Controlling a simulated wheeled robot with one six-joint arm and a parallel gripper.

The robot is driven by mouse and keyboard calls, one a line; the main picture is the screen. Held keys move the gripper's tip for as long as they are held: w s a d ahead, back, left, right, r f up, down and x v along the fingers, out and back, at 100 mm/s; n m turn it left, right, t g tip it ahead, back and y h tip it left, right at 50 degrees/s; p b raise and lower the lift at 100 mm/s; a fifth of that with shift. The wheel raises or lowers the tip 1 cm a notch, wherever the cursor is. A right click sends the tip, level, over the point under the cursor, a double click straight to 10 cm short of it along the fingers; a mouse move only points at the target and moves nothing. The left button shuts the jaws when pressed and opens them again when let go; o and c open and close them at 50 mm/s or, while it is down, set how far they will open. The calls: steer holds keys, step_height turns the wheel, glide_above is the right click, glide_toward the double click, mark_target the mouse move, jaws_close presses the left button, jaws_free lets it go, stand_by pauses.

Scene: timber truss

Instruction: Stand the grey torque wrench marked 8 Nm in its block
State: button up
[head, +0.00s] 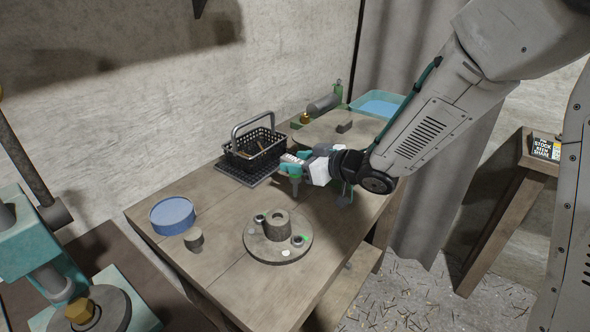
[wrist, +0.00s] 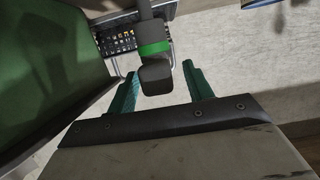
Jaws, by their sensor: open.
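In the wrist view a dark grey tool with a green band (wrist: 153,50) lies between the fingers of my gripper (wrist: 162,88). Its blunt end points toward the palm, and a gap shows on each side of it. I cannot read any marking on it, so I cannot tell whether it is the 8 Nm wrench. In the head view my open gripper (head: 292,170) is above the wooden table, in front of the black basket, and largely hides what is between its fingers. I cannot make out the wrench's block for certain.
On the wooden table (head: 235,285) are a round grey flange (head: 262,252) with a raised hub, a blue round dish (head: 172,216), a small grey cylinder (head: 194,239) and a black basket (head: 255,148). A blue tray (head: 378,105) is behind.

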steer(key=shift+w+a+f, duration=0.15)
steer(key=shift+w+a, duration=0.15)
steer(key=shift+a, duration=0.15)
jaws_close()
